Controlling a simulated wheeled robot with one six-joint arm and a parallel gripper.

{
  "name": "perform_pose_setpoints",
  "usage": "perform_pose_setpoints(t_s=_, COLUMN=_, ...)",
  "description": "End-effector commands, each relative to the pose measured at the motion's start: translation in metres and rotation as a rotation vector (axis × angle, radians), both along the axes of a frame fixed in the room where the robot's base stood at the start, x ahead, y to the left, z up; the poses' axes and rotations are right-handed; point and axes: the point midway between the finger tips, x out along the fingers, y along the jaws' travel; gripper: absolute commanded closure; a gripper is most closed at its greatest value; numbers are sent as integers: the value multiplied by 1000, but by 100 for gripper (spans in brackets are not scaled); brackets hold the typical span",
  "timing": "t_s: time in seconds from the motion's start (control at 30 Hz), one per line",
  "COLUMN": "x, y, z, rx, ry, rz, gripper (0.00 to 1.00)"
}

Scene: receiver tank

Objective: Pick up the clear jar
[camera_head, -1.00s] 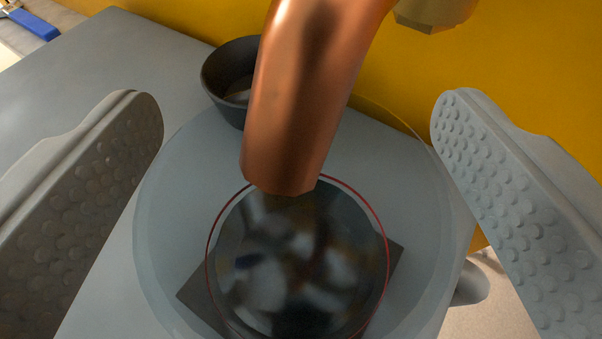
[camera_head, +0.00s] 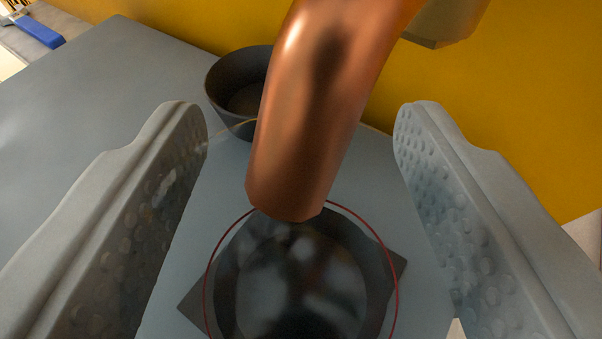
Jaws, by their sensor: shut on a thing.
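The clear jar (camera_head: 300,275) stands under the end of a copper pipe (camera_head: 310,110). Its see-through wall is hard to make out; a thin red ring and a dark round inside show at the bottom middle. My gripper (camera_head: 302,125) has one dimpled finger on each side of the jar. The fingers are shut on the jar's sides. The lower part of the jar is below the picture edge.
A dark square plate (camera_head: 392,268) shows under the jar. A dark bowl (camera_head: 228,85) sits behind, left of the pipe. A yellow wall (camera_head: 500,110) closes off the back and right. The grey top (camera_head: 80,110) is clear at left. A blue object (camera_head: 40,32) lies far left.

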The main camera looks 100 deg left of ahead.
Motion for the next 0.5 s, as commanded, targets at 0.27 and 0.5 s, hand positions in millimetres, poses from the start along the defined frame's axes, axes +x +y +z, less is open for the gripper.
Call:
perform_pose_setpoints(t_s=0.27, x=11, y=-50, z=0, rx=0, ry=0, rz=-6, gripper=76)
perform_pose_setpoints(t_s=0.5, x=22, y=-107, z=0, rx=0, ry=-1, rz=-6, gripper=76)
